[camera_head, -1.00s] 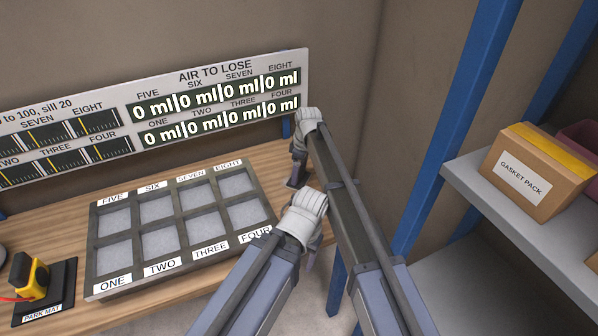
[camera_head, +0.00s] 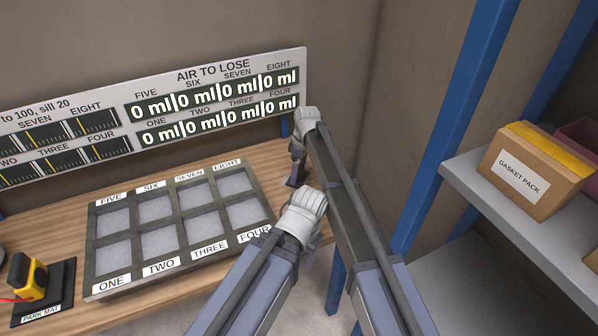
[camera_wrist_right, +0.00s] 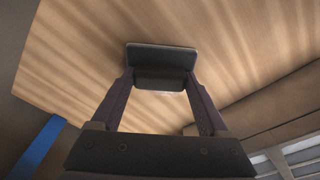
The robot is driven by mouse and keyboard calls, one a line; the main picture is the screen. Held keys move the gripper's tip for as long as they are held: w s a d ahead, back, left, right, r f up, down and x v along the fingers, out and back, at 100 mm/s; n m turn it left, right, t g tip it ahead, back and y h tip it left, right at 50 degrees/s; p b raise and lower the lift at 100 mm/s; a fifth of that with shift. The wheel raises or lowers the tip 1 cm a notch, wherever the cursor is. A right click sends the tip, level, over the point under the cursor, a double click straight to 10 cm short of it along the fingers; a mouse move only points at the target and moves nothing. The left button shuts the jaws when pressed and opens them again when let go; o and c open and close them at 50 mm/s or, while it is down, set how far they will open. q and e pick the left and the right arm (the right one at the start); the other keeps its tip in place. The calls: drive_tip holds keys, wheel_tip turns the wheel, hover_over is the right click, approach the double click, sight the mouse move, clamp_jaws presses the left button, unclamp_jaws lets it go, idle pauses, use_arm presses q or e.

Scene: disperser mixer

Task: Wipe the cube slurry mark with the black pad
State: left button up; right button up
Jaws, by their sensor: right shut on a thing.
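The black pad (camera_wrist_right: 161,58) is between the fingertips of my right gripper (camera_wrist_right: 162,82), which is shut on it. In the wrist view the pad lies against or just over the wooden bench top, and I cannot tell contact for sure. A small pale mark (camera_wrist_right: 168,94), perhaps the cube slurry mark, shows at the pad's near edge, partly hidden by it. In the head view my right gripper (camera_head: 297,172) points down at the bench's right end, beyond the tray. My left gripper (camera_head: 308,257) hangs below its white wrist; its fingers are mostly hidden.
A grey tray (camera_head: 186,214) with several labelled compartments stands on the wooden bench (camera_head: 62,221), left of my grippers. A yellow tool (camera_head: 37,279) sits on the park mat (camera_head: 59,297). A display board (camera_head: 216,68) stands behind. Blue posts and a shelf (camera_head: 490,190) with a gasket pack (camera_head: 524,184) are right.

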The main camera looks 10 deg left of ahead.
drive_tip(key=shift+w+d+f+n, duration=0.1)
drive_tip(key=shift+w+n, duration=0.2)
drive_tip(key=shift+w+d, duration=0.7)
drive_tip(key=shift+d, duration=0.3)
drive_tip(key=shift+w+d, duration=0.7)
drive_tip(key=shift+d, duration=0.3)
use_arm(q)
drive_tip(key=shift+w+d, duration=0.4)
use_arm(e)
drive_tip(key=shift+r, duration=0.2)
use_arm(q)
wheel_tip(320, 180, up, 6)
drive_tip(key=p, duration=0.6)
use_arm(e)
wheel_tip(320, 180, up, 6)
drive_tip(key=shift+f, duration=0.1)
use_arm(q)
drive_tip(key=shift+r, duration=0.1)
wheel_tip(320, 180, up, 3)
drive_tip(key=p, duration=0.3)
use_arm(e)
wheel_tip(320, 180, up, 3)
